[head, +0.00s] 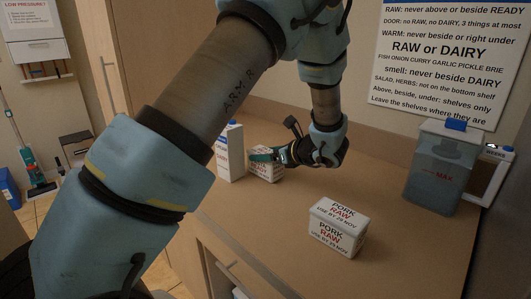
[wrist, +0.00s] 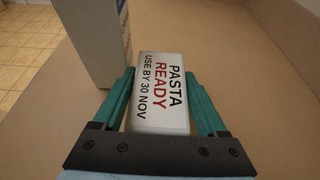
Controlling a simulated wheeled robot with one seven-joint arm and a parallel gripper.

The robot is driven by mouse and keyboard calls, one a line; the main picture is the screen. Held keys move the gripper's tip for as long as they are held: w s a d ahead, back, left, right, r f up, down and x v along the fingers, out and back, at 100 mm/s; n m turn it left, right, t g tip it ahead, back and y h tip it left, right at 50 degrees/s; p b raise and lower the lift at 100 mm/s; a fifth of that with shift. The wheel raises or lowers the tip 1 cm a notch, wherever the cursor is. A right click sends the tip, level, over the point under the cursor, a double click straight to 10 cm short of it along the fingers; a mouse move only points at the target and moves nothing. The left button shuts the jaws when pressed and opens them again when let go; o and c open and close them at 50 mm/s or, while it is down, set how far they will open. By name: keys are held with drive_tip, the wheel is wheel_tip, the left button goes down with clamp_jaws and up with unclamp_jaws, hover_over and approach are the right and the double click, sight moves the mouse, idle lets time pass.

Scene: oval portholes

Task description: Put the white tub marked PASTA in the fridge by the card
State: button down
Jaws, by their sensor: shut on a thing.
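The white tub (wrist: 160,92) in the wrist view reads PASTA, READY in red, USE BY 30 NOV. My gripper (wrist: 165,100) is shut on it, one green finger along each side. In the head view, the tub (head: 268,170) is partly hidden by my gripper (head: 264,155), at the counter beside the tall carton; I cannot tell whether it touches the counter. The card (head: 440,60) on the wall reads RAW never above or beside READY, DOOR no raw, no DAIRY, 3 things at most, and more rules for WARM, smell and SALAD. I cannot make out a fridge interior.
A tall white and blue carton (head: 231,155) stands just left of the tub. A white tub marked PORK RAW (head: 338,230) sits at the counter's front middle. A large blue-grey jug (head: 438,175) stands at the right. Bare counter (head: 385,200) lies between them.

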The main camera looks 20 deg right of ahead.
drive_tip(key=shift+f, duration=0.2)
unclamp_jaws()
drive_tip(key=shift+r, duration=0.15)
